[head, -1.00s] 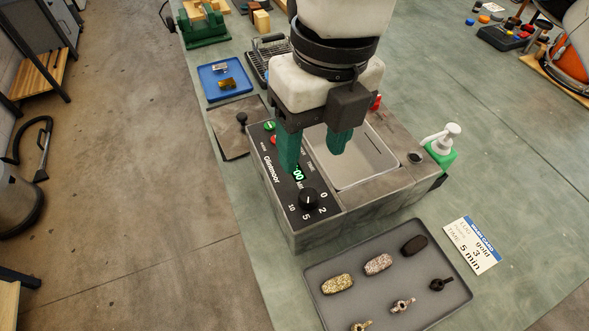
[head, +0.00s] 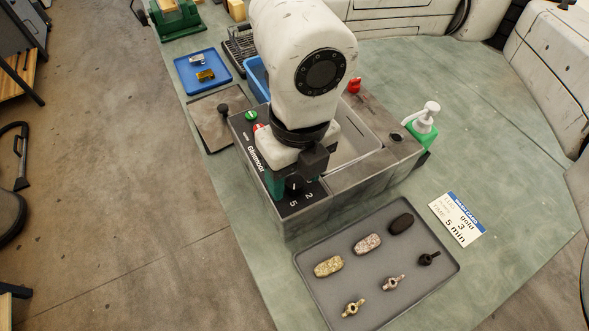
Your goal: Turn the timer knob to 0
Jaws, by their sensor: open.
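The timer knob (head: 294,185) is a black dial on the dark front panel (head: 290,208) of the grey machine. It is partly hidden under my gripper; a small white mark shows on it. The printed 2 and 5 show beside it; the 0, the 10 and the green display are hidden. My gripper (head: 289,184) is low over the panel, pointing down, open. One green finger stands at the left side of the knob; the other is mostly hidden behind the wrist parts. I cannot tell whether the fingers touch the knob.
A grey tray (head: 309,268) with several metal pieces lies in front of the machine. A blue tray (head: 188,84) is at the back left.

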